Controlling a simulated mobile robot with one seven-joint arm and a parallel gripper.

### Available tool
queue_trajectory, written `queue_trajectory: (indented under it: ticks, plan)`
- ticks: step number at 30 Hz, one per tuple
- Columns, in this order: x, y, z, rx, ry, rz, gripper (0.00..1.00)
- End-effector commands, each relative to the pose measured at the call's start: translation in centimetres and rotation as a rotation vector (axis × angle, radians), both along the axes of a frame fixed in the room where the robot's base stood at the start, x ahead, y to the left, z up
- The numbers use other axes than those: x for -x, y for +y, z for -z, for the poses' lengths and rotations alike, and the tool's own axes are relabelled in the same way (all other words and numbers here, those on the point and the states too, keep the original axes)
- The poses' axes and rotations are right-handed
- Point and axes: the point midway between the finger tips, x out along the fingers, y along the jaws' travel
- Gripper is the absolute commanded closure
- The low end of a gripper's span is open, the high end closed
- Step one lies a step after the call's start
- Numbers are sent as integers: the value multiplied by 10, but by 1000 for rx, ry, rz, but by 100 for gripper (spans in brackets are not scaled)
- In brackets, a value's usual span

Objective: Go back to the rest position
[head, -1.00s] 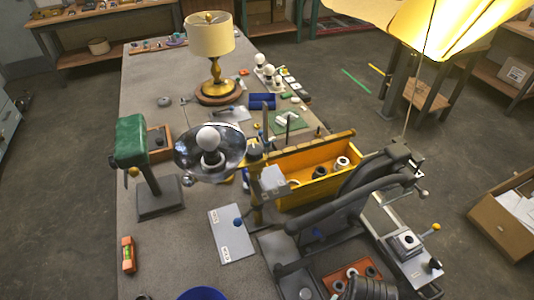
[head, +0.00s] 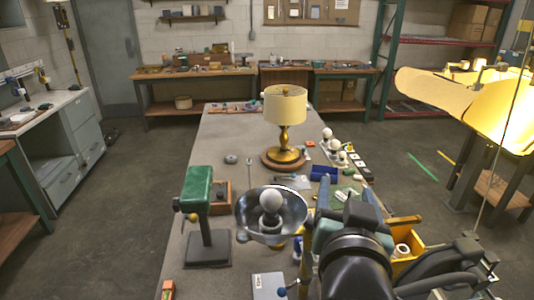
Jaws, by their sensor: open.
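My gripper (head: 346,196) is in the lower right of the head view, above the workbench (head: 222,133). Its two blue-grey fingers point away from me, apart, with nothing seen held between them. A metal reflector with a white bulb (head: 271,202) is just left of the gripper. My dark wrist hides part of the bench and of the yellow bin (head: 408,240) to its right. A brass table lamp with a cream shade (head: 286,106) stands upright farther along the bench.
A green-headed stand (head: 198,190) stands left of the reflector. A large lit yellow shade (head: 500,105) hangs at the right. Open floor (head: 125,190) lies left of the bench.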

Motion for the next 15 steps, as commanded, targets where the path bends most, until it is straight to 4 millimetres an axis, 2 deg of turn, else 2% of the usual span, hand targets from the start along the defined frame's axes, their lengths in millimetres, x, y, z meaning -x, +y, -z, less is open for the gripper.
queue_trajectory:
  ticks: [1, 3, 6, 9, 12, 15]
  plan:
    - [-1, 17, -38, 44, -111, -34, 32]
    - [5, 38, -88, 98, -258, -69, 32]
    - [25, 69, -154, 166, -466, -113, 32]
    - [54, 94, -207, 218, -654, -143, 32]
    - [82, 112, -244, 252, -798, -161, 32]
    - [102, 122, -266, 270, -892, -169, 32]
